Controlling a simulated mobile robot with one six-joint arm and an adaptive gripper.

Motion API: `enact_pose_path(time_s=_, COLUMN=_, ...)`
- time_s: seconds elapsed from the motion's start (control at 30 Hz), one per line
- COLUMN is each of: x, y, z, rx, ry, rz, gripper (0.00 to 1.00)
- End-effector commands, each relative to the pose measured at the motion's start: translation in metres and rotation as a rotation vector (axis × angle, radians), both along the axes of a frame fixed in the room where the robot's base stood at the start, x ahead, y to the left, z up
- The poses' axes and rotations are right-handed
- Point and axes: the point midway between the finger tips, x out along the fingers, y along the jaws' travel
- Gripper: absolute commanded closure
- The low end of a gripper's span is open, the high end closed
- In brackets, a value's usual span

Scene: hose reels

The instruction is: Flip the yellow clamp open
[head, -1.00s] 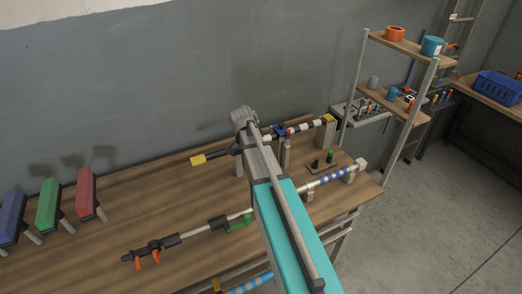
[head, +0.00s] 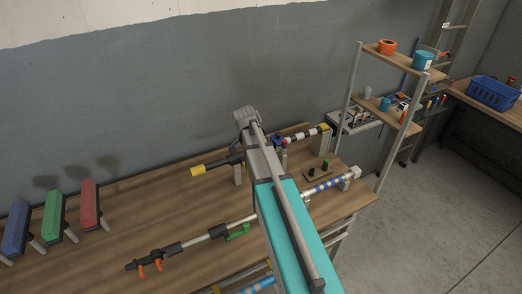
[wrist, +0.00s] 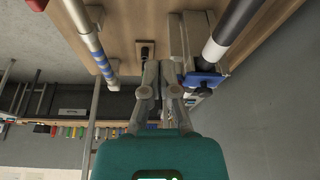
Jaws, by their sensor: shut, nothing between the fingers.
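I cannot make out a yellow clamp for sure. In the head view, a yellow end piece (head: 198,171) sits at the left end of the back pipe, and a small yellow piece (head: 323,127) is near its right end. A blue clamp (head: 281,140) is on that pipe, and it also shows in the wrist view (wrist: 207,81). A green clamp (head: 238,231) is on the front pipe. My gripper (wrist: 165,66) is shut and empty, left of the blue clamp in the wrist view. My arm hides it in the head view.
Blue, green (head: 52,215) and red (head: 89,204) blocks stand at the left of the wooden bench (head: 175,217). A blue-striped pipe (head: 325,186) lies right of my arm. A shelf rack (head: 395,60) stands beyond the bench's right end.

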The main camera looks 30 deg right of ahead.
Motion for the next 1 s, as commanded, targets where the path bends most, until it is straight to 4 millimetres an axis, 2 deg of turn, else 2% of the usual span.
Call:
enact_pose_path(time_s=0.03, x=0.0, y=0.002, z=0.009, rx=0.0, ry=0.0, rz=0.001, gripper=1.0)
enact_pose_path(time_s=0.4, x=0.001, y=0.012, z=0.036, rx=0.0, ry=0.0, rz=0.001, gripper=1.0)
enact_pose_path(time_s=1.0, x=0.002, y=0.017, z=0.042, rx=0.0, ry=0.0, rz=0.002, gripper=1.0)
